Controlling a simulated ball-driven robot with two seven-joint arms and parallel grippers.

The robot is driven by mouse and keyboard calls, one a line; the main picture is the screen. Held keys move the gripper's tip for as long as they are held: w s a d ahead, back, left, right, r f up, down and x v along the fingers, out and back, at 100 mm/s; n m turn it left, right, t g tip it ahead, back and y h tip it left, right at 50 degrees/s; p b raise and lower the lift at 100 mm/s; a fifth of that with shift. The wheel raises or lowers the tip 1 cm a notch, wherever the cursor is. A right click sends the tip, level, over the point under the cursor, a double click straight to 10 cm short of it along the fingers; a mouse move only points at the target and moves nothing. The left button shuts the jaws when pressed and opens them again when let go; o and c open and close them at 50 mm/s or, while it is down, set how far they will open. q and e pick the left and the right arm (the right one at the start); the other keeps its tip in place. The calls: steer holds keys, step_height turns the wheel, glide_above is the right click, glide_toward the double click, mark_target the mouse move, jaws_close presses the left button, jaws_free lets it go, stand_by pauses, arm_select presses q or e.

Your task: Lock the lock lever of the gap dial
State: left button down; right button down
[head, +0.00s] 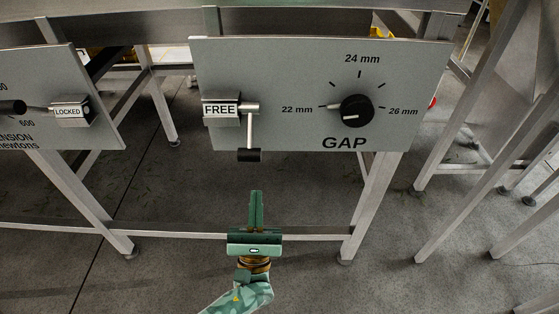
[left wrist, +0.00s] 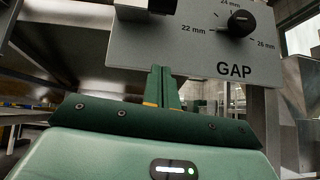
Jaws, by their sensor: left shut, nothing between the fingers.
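The gap panel (head: 300,75) is a grey plate with a black gap dial (head: 356,111), whose pointer is turned left toward 22 mm. The lock lever (head: 250,130) hangs down from its silver pivot, with a black knob (head: 249,155) at its lower end. The label beside it reads FREE (head: 221,110). My left gripper (head: 257,194) is shut and empty, pointing up below the knob and apart from it. In the left wrist view the left gripper (left wrist: 162,72) points up below the panel (left wrist: 150,50), and the black knob (left wrist: 150,5) is cut off at the top edge. My right gripper is not in view.
A second panel (head: 90,130) at the left has a lever labelled LOCKED (head: 69,111) and a black knob (head: 12,107). Metal frame legs (head: 372,205) and a crossbar (head: 310,237) stand behind my gripper. The space between gripper and panel looks clear.

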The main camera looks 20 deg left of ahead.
mark_target(255, 161)
arm_select(q)
steer(key=shift+w+r+n+y, duration=0.1)
steer(key=shift+r+n+y, duration=0.25)
steer(key=shift+n+y, duration=0.55)
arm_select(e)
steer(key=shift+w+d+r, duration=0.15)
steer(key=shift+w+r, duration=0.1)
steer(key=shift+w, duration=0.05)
arm_select(q)
steer(key=w+r, duration=0.1)
steer(key=r, duration=0.2)
steer(key=w+r, duration=0.1)
steer(key=r, duration=0.1)
steer(key=w+a+r, duration=0.1)
steer(key=r, duration=0.2)
steer(key=shift+w+r, duration=0.2)
steer(key=shift+r, duration=0.1)
steer(key=shift+s+d+r, duration=0.1)
steer(key=shift+s+r, duration=0.05)
steer(key=shift+s, duration=0.2)
steer(key=shift+r, duration=0.1)
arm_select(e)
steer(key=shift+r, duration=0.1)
